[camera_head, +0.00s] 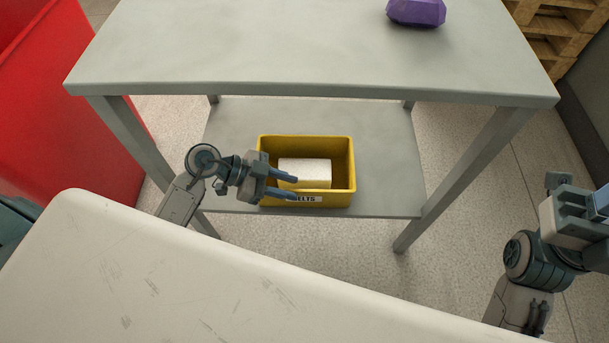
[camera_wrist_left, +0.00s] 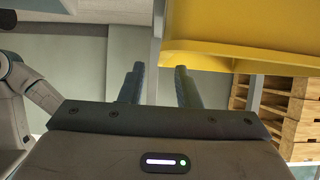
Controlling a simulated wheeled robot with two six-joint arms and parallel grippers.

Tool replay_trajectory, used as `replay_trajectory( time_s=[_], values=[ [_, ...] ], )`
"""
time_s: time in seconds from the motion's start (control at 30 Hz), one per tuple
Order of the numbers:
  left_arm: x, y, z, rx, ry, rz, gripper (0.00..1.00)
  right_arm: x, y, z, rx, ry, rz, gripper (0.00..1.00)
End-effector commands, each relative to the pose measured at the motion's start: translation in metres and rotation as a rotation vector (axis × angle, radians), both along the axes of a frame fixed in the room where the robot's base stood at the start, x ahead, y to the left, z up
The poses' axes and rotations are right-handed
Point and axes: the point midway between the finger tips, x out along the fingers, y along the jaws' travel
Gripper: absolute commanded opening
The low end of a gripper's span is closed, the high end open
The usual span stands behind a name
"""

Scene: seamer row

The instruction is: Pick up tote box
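The yellow tote box (camera_head: 343,199) stands on the lower shelf of the grey table, with a label reading "BELTS" on its front. A white block (camera_head: 305,171) lies inside it. My left gripper (camera_head: 296,187) is at the box's front left, its fingers overlapping the front wall in the head view. In the left wrist view the fingers (camera_wrist_left: 160,85) are apart with nothing between them, and the yellow box (camera_wrist_left: 245,28) fills the upper right. Whether a finger touches the box is unclear. My right gripper (camera_head: 578,203) is at the right edge, partly cut off; its opening is unclear.
The grey table (camera_head: 270,45) has its top above the lower shelf (camera_head: 385,150) and legs at the corners. A purple faceted object (camera_head: 416,11) sits on top. A red bin (camera_head: 60,110) is at left, wooden pallets (camera_head: 555,30) at right. A pale scratched surface (camera_head: 180,280) is in front.

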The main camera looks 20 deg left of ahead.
Motion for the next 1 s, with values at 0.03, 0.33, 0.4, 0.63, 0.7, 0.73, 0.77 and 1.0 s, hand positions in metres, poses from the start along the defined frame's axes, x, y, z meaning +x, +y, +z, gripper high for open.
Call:
replay_trajectory(
  time_s=[0.03, 0.33, 0.4, 0.63, 0.7, 0.73, 0.77, 1.0],
  values=[
    [0.002, -0.004, -0.006, -0.003, -0.002, 0.0, 0.3, 0.0, 0.0, -0.006, 0.003, -0.002, -0.002, 0.36],
    [0.014, -0.034, -0.024, -0.004, -0.003, 0.0, 0.3, 0.002, 0.001, -0.019, 0.022, -0.013, -0.02, 0.36],
    [0.015, -0.037, -0.026, -0.002, -0.003, 0.001, 0.3, 0.002, 0.001, -0.019, 0.023, -0.014, -0.021, 0.36],
    [0.015, -0.039, -0.025, -0.001, -0.002, 0.0, 0.3, 0.001, 0.001, -0.018, 0.023, -0.014, -0.022, 0.36],
    [0.015, -0.039, -0.025, -0.001, -0.002, 0.0, 0.26, 0.001, 0.001, -0.018, 0.023, -0.014, -0.022, 0.36],
    [0.015, -0.039, -0.025, -0.001, -0.002, 0.0, 0.2, 0.001, 0.001, -0.018, 0.024, -0.014, -0.022, 0.36],
    [0.015, -0.039, -0.025, -0.001, -0.002, 0.0, 0.14, 0.002, 0.001, -0.018, 0.024, -0.014, -0.022, 0.36],
    [0.015, -0.039, -0.025, -0.002, -0.002, 0.0, 0.0, 0.002, 0.001, -0.018, 0.024, -0.014, -0.022, 0.36]
  ],
)
